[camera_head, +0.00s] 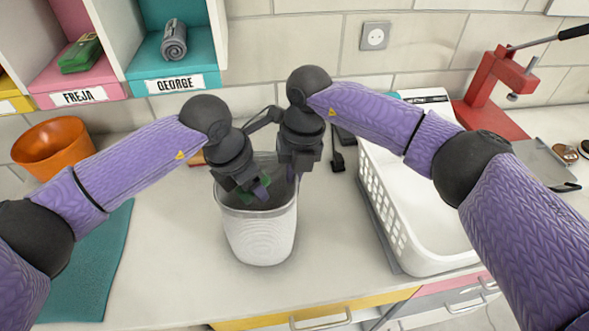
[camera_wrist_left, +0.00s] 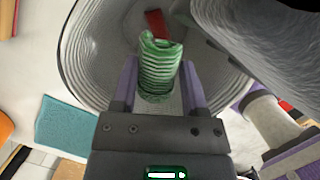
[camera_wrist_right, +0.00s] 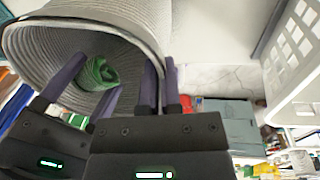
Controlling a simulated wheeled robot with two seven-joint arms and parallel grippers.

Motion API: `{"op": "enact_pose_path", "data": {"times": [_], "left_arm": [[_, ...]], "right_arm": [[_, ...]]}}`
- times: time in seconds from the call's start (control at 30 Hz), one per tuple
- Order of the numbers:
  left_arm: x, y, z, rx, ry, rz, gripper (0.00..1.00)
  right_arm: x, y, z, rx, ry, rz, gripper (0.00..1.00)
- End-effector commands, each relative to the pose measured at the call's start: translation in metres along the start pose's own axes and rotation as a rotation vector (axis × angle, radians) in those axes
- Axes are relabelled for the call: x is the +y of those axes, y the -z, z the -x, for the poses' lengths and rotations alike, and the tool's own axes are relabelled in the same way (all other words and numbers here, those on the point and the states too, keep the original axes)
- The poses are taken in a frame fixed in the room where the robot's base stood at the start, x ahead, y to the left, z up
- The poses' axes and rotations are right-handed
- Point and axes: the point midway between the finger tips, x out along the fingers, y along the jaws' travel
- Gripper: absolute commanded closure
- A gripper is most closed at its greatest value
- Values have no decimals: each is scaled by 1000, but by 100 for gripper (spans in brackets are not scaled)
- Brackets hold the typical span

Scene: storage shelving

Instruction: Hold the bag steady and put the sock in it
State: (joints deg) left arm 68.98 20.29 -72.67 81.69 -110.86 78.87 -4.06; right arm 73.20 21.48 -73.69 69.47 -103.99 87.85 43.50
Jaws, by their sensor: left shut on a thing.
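The bag (camera_head: 260,235) is a whitish ribbed container with a grey inside, standing upright and open on the counter. The green rolled sock (camera_wrist_left: 160,65) is between the fingers of my left gripper (camera_wrist_left: 160,85), which is shut on it. This gripper points down into the bag's mouth, and the sock also shows within the mouth in the right wrist view (camera_wrist_right: 98,72). My right gripper (camera_wrist_right: 160,78) has its fingers close together on both sides of the bag's rim, shut on it. In the head view the sock is mostly hidden by my left gripper.
A white basket (camera_head: 390,205) stands close right of the bag. A red press (camera_head: 495,90) is at the back right. An orange bowl (camera_head: 55,148) and teal mat (camera_head: 95,265) are left. Labelled cubbies hang above. A red patch (camera_wrist_left: 155,22) shows inside the bag.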

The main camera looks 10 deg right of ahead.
Motion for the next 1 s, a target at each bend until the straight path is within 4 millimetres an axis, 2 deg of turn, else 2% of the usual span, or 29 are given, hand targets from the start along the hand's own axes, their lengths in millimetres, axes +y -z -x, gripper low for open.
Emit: {"op": "enact_pose_path", "data": {"times": [0.37,0.4,0.57,0.83,0.93,1.0], "left_arm": [[0,2,-6,1,0,-1,100],[0,2,-6,1,0,-1,36],[0,2,-6,0,0,-1,3],[0,1,-2,-1,0,-2,3],[1,1,16,-3,-2,-1,3],[1,1,36,-4,-4,-2,3]], "right_arm": [[0,0,0,0,0,0,100],[0,0,0,0,0,0,100],[0,0,0,0,0,0,100],[0,0,0,0,0,0,100],[0,0,0,0,0,0,100],[0,0,0,0,0,0,100]]}}
